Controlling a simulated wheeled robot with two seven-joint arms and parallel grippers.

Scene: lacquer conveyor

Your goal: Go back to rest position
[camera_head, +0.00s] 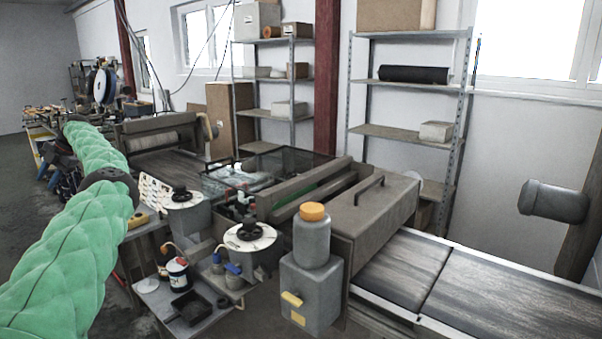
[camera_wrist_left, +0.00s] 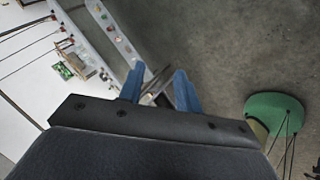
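My left arm (camera_head: 60,250), in a green padded sleeve, comes in from the left in the head view and reaches up and away past the machine's left side. Its gripper cannot be made out clearly there. In the left wrist view my left gripper (camera_wrist_left: 156,78) shows two blue fingers spread apart. Thin grey shapes show between them, but no object is seen clamped. Grey floor lies beyond the fingers. My right gripper is in neither view.
A lacquering machine with a grey hood (camera_head: 375,205) and conveyor belt (camera_head: 510,300) fills the middle and right. A small bench (camera_head: 190,325) holds a paint can (camera_head: 178,275) and a black tray. Shelves (camera_head: 410,87) stand behind. In the wrist view, a green disc (camera_wrist_left: 274,112) is at right.

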